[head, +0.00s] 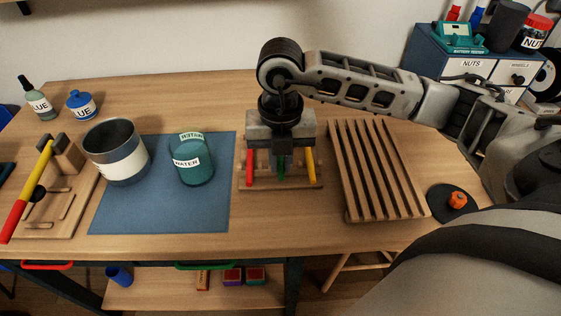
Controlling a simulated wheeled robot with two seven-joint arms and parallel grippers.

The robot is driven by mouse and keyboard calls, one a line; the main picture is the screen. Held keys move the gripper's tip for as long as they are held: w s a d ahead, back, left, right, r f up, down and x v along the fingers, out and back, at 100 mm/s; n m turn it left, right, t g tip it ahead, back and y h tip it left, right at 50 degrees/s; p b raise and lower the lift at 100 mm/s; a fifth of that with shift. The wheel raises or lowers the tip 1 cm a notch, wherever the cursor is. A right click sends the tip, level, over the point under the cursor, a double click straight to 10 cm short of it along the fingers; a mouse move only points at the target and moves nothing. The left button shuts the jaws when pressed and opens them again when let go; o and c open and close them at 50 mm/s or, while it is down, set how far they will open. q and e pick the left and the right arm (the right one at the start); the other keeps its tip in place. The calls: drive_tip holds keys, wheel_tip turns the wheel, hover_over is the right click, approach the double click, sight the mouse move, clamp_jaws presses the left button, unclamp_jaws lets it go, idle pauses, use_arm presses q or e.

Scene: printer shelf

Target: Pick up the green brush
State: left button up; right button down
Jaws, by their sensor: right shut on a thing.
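My right gripper (281,162) points down over a small wooden rack (262,183) on the table. It is shut on the green brush (281,175), of which only a small green part shows below the fingers. The rest of the brush is hidden by the gripper. A red-handled tool (250,168) stands in the rack to its left and a yellow-handled one (311,167) to its right. The green brush still appears to be at the rack; whether it touches the rack I cannot tell. My left gripper is out of view.
A slatted wooden rack (375,170) lies close to the right. A teal water jar (191,160) and a metal cup (117,152) stand on the blue mat (160,215). An orange knob (457,200) sits on a black disc. The table's back middle is clear.

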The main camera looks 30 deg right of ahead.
drive_tip(key=s+a+r, duration=0.8)
drive_tip(key=s+r, duration=0.3)
drive_tip(key=shift+a+r, duration=0.3)
drive_tip(key=shift+a, duration=0.1)
drive_tip(key=shift+w, duration=0.1)
